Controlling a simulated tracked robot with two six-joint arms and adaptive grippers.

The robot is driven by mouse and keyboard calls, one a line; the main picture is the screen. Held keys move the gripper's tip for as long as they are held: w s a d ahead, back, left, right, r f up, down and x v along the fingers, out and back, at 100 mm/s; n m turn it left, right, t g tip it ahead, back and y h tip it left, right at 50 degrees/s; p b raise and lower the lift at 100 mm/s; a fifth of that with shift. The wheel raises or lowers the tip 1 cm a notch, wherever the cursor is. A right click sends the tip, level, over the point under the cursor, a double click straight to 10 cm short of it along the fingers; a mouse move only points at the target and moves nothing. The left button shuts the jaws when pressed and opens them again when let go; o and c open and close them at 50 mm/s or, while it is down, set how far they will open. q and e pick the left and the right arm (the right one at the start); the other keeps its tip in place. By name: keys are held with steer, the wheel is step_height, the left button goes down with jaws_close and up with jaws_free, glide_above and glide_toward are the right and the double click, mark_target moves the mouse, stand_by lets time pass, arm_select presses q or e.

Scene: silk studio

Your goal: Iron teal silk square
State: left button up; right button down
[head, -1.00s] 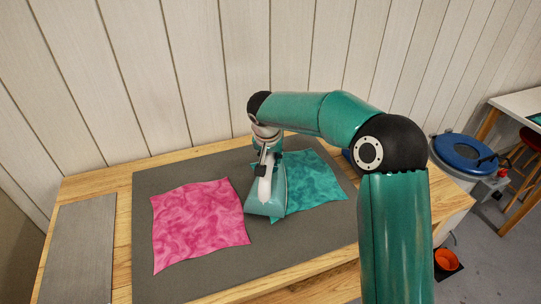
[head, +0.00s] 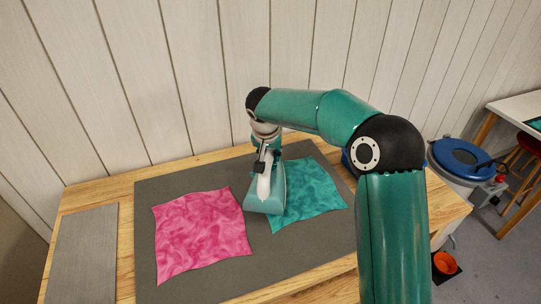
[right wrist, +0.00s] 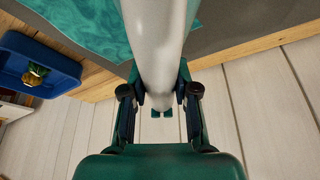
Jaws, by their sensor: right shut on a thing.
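The teal silk square (head: 312,198) lies on a dark grey mat (head: 180,181), right of the iron. The iron (head: 270,198) has a teal body and a pale handle and sits at the square's left edge. Whether its sole touches the cloth cannot be told. My right gripper (head: 264,160) is shut on the iron's handle, seen from above. In the right wrist view the pale handle (right wrist: 160,50) runs between both fingers, and part of the teal silk (right wrist: 75,25) shows at upper left. My left gripper is not in view.
A pink silk square (head: 200,235) lies on the mat left of the iron. A grey board (head: 82,255) lies at the table's left end. A blue tray (right wrist: 35,65) with a small gold item shows in the right wrist view. A panelled wall (head: 180,80) stands behind the table.

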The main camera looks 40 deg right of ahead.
steer(key=shift+r+p, duration=1.15)
steer(key=shift+r, duration=1.3)
steer(key=shift+r+p, duration=2)
steer(key=shift+r, duration=0.9)
